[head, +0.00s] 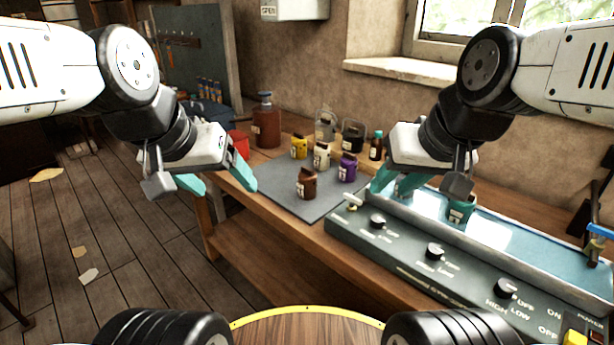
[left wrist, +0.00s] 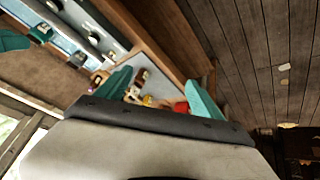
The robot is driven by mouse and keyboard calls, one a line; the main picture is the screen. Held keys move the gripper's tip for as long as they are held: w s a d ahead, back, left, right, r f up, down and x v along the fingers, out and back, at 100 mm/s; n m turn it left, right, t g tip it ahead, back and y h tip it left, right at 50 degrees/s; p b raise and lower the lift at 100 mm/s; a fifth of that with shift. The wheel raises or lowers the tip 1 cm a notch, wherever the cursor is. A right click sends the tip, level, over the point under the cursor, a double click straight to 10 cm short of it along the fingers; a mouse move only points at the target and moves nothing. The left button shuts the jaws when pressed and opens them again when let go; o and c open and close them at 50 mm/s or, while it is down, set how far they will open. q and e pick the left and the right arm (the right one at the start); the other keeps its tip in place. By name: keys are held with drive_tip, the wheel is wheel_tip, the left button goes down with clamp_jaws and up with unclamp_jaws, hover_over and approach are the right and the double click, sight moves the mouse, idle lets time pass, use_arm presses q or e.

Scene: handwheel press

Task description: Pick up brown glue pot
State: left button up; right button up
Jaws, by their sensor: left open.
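The brown glue pot (head: 307,183) stands upright on a grey mat (head: 277,192) on the bench, nearest the front edge of the pot group. It has a pale label and a dark top. My left gripper (head: 218,178) is open and empty, in the air to the left of the pot and apart from it. In the left wrist view its two teal fingers (left wrist: 160,92) are spread, with small pots seen beyond them. My right gripper (head: 395,181) hangs to the right of the pots, by the grey console; its finger gap is unclear.
Yellow (head: 299,148), cream (head: 321,156), purple (head: 347,169) and black (head: 352,139) pots stand close behind the brown one. A large brown bottle (head: 266,122) and red container (head: 239,145) are at the left.

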sight(306, 173)
use_arm(q)
drive_tip(key=shift+o, duration=0.2)
drive_tip(key=w+d+f+m+h, duration=0.2)
drive_tip(key=w+d+f+m, duration=0.1)
drive_tip(key=w+f, duration=0.4)
drive_tip(key=w+d+f+m+h, duration=0.1)
drive_tip(key=w+d+f+m, duration=0.2)
drive_tip(key=w+f, duration=0.5)
drive_tip(key=w+d+f+m+h, duration=0.2)
drive_tip(key=w+d+f, duration=0.3)
drive_tip(key=w, duration=0.9)
wheel_tip(306, 173, down, 2)
drive_tip(key=shift+w+f+m+t+h, duration=0.15)
drive_tip(key=shift+m+t+h, duration=0.15)
drive_tip(key=shift+m, duration=0.3)
drive_tip(key=w+t, duration=0.1)
drive_tip(key=w, duration=0.1)
drive_tip(key=w+r+t+h, duration=0.1)
drive_tip(key=w, duration=0.1)
drive_tip(key=w+n+t+h, duration=0.1)
drive_tip(key=w, duration=0.1)
drive_tip(key=shift+w+d+r, duration=0.1)
drive_tip(key=shift+w+r, duration=0.05)
drive_tip(key=shift+r, duration=0.25)
drive_tip(key=shift+w+d, duration=0.15)
drive_tip(key=shift+w, duration=0.05)
drive_tip(key=x, duration=0.7)
drive_tip(key=shift+w+r, duration=0.15)
drive_tip(key=shift+w, duration=0.1)
